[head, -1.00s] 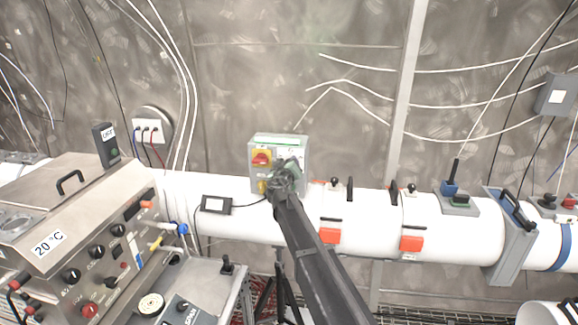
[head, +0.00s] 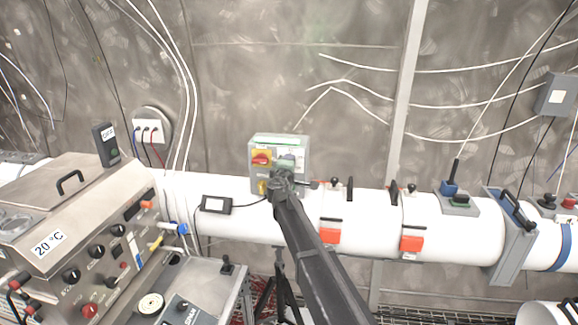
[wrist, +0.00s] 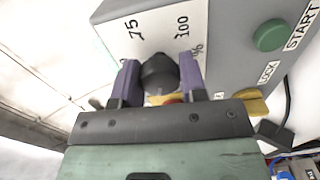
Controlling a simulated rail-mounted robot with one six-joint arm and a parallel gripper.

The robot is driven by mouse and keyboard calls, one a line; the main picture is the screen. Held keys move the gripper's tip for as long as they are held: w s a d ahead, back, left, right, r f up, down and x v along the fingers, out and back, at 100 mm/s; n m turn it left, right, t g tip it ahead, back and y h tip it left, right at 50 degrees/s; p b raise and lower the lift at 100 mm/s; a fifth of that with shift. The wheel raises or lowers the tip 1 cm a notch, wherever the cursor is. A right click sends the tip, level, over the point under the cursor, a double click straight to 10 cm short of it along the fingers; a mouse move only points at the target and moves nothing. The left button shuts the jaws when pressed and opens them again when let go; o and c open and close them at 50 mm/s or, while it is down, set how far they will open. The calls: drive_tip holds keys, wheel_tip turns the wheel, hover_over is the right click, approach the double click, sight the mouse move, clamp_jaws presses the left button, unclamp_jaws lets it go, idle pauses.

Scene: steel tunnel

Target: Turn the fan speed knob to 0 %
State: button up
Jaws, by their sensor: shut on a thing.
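The fan speed knob (wrist: 160,73) is black and round, on a pale dial plate (wrist: 150,32) marked 75, 100 and %. My gripper (wrist: 158,76) is shut on it, with one purple fingertip on each side. Part of the knob and of the scale is hidden by the fingers, and I cannot read a pointer on the knob. In the head view my gripper (head: 284,176) is at the front of the grey control box (head: 298,146) and hides the knob there.
The box carries a red and yellow switch (head: 261,158). In the wrist view a green START button (wrist: 270,35) and a yellow part by the LOCK label (wrist: 252,103) are close to the right finger. A white pipe (head: 360,212) runs behind my arm.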

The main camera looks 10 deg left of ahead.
drive_tip(key=n, duration=1.2)
drive_tip(key=shift+n, duration=0.3)
idle(0.3)
drive_tip(key=o, duration=0.9)
drive_tip(key=shift+o, duration=0.2)
drive_tip(key=s, duration=1.1)
drive_tip(key=shift+a, duration=0.4)
